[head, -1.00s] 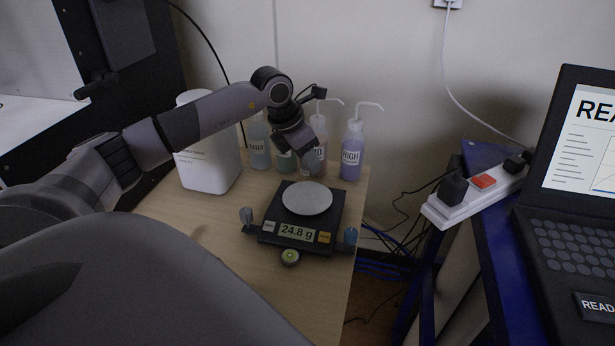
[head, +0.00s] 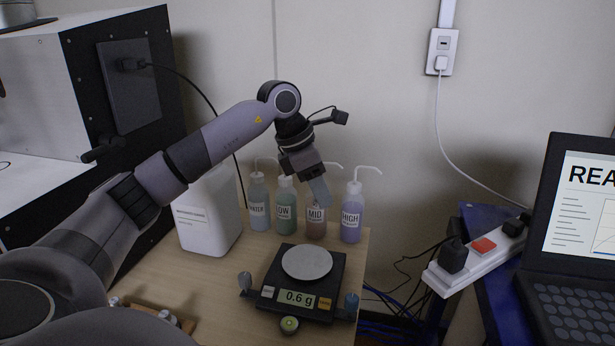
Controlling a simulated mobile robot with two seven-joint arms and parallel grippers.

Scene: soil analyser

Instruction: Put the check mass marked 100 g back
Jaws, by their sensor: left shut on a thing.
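My left gripper (head: 320,196) is above and behind the balance pan, in front of the MID bottle. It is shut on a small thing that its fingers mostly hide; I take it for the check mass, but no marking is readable. The balance pan (head: 307,262) is bare, and the display (head: 297,298) reads 0.6 g. A wooden block (head: 185,328) with small metal pieces, seemingly check masses (head: 166,316), shows at the lower left, partly covered by my arm. My right gripper is not in view.
Labelled wash bottles stand behind the balance: WATER (head: 259,204), LOW (head: 286,208), MID (head: 316,226) and HIGH (head: 351,216). A white canister (head: 208,215) is left of them. A power strip (head: 470,265) and laptop (head: 580,210) are at the right. Bare tabletop lies left of the balance.

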